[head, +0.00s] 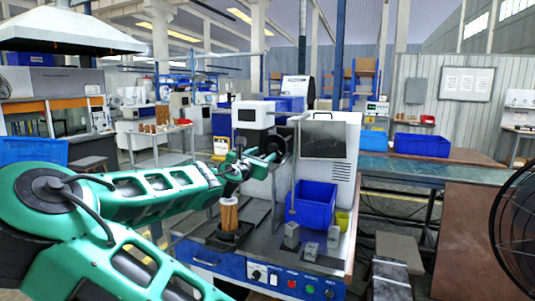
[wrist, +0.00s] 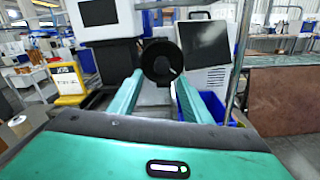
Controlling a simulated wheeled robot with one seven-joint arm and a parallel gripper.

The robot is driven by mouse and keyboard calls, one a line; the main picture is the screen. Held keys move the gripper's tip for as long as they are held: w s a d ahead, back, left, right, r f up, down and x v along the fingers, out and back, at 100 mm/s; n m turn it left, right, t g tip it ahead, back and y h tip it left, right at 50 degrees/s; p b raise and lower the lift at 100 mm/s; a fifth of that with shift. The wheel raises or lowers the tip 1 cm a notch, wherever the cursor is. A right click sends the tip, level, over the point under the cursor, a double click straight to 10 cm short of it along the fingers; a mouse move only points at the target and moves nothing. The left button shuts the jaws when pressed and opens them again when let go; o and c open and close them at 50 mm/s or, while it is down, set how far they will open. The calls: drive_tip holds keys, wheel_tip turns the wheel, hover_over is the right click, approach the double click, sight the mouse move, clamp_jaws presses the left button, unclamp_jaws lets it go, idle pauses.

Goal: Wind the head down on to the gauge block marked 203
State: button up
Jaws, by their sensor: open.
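My gripper (head: 258,157) is open at the end of my green arm, in front of the machine's black handwheel (head: 273,146). In the wrist view its two green fingers (wrist: 160,85) point at the handwheel (wrist: 162,58), which shows between the tips; I cannot tell whether they touch it. The white head with a dark screen (head: 253,114) is above left. A brown cartridge (head: 229,214) stands upright on a dark round seat below my wrist. Three grey gauge blocks, left (head: 291,236), front (head: 310,251) and right (head: 333,238), stand on the bench; their marks are unreadable.
A blue bin (head: 313,203) and a yellow cup (head: 342,220) stand behind the blocks. A yellow-framed card (wrist: 67,80) stands left of the machine, its text unclear. Coloured buttons (head: 309,288) line the front panel. A black fan (head: 517,225) is at the far right.

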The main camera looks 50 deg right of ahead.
sight(270, 149)
drive_tip(key=shift+x, duration=3.35)
drive_tip(key=shift+s, duration=0.1)
drive_tip(key=c, duration=0.9)
drive_tip(key=shift+c, duration=0.9)
